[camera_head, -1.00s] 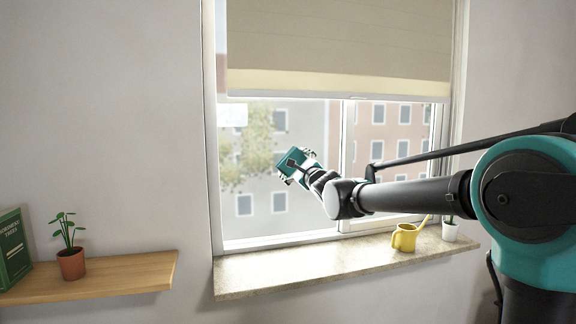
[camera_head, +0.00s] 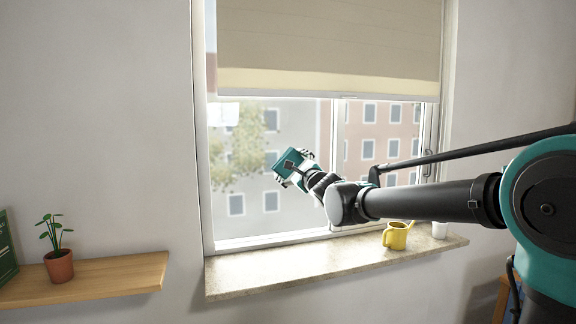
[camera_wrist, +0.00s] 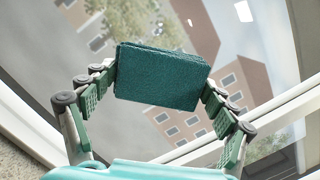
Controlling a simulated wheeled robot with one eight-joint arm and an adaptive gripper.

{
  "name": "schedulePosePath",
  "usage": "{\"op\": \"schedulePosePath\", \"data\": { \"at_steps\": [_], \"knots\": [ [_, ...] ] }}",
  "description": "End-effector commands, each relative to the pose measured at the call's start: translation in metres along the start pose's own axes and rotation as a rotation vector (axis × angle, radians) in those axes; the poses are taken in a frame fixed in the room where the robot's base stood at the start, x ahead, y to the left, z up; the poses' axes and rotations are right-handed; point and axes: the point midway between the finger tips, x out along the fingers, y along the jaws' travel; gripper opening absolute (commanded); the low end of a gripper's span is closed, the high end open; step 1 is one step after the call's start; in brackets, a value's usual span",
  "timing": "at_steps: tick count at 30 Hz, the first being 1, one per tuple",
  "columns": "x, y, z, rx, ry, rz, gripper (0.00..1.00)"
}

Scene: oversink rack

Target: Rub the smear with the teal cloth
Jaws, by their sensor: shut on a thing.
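The teal cloth (camera_wrist: 162,78) is a folded, thick rectangular pad, held between the two fingers of my gripper (camera_wrist: 160,84) in the wrist view. In the head view my gripper (camera_head: 288,168) is shut on the cloth (camera_head: 287,160) in front of the left window pane (camera_head: 275,215). I cannot tell whether the cloth touches the glass. No smear can be made out with certainty. A pale patch (camera_head: 224,113) shows at the pane's upper left, and I cannot tell whether it is on the glass.
A stone sill (camera_head: 290,276) runs below the window, with a yellow watering can (camera_head: 396,236) and a white pot (camera_head: 439,230) at its right. A blind (camera_head: 330,50) covers the window's top. A wooden shelf (camera_head: 115,273) at left holds a potted plant (camera_head: 59,266) and green book (camera_head: 7,250).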

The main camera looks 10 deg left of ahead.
Motion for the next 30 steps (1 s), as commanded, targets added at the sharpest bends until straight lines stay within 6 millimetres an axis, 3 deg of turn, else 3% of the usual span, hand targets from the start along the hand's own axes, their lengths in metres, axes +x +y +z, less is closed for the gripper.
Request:
{"op": "schedulePosePath", "data": {
  "at_steps": [6, 19, 30],
  "knots": [
    [-0.013, 0.0, 0.002, 0.0, 0.0, 0.0, 0.62],
    [-0.017, 0.0, 0.003, 0.0, 0.0, 0.0, 0.62],
    [-0.043, 0.0, 0.006, -0.001, 0.0, 0.0, 0.62]
  ]
}}
